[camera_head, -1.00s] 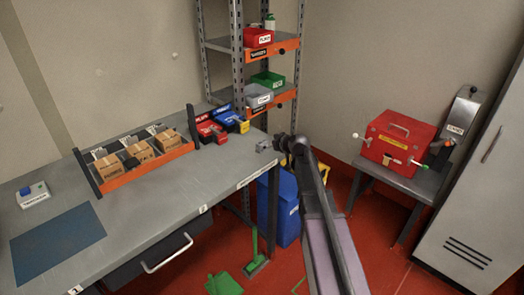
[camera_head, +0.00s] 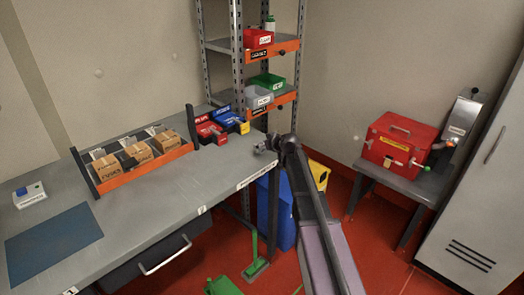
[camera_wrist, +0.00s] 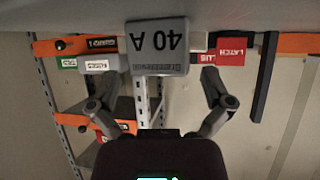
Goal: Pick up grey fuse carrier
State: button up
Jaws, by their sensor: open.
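The grey fuse carrier (camera_wrist: 157,47) shows in the wrist view as a grey block with an upside-down "40 A" marking. It is at the top middle, just ahead of my gripper and between the lines of its two fingers. My gripper (camera_wrist: 157,85) is open, with one finger to the left and one to the right and nothing clasped. In the head view my gripper (camera_head: 266,146) is small, at the right end of the grey workbench (camera_head: 175,205). The carrier cannot be told clearly from the gripper there.
An orange rack (camera_head: 147,172) with cardboard boxes stands on the bench, left of red and blue bins (camera_head: 209,130). A shelf unit (camera_head: 238,75) with bins rises behind. A red box (camera_head: 398,141) sits on a side table at right. The bench front is clear beside a blue mat (camera_head: 52,238).

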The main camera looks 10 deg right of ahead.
jog(key=shift+w+a+f, duration=0.1)
jog(key=shift+w+f, duration=0.05)
jog(key=shift+w, duration=0.1)
jog(key=shift+c, duration=0.2)
jog(key=c, duration=1)
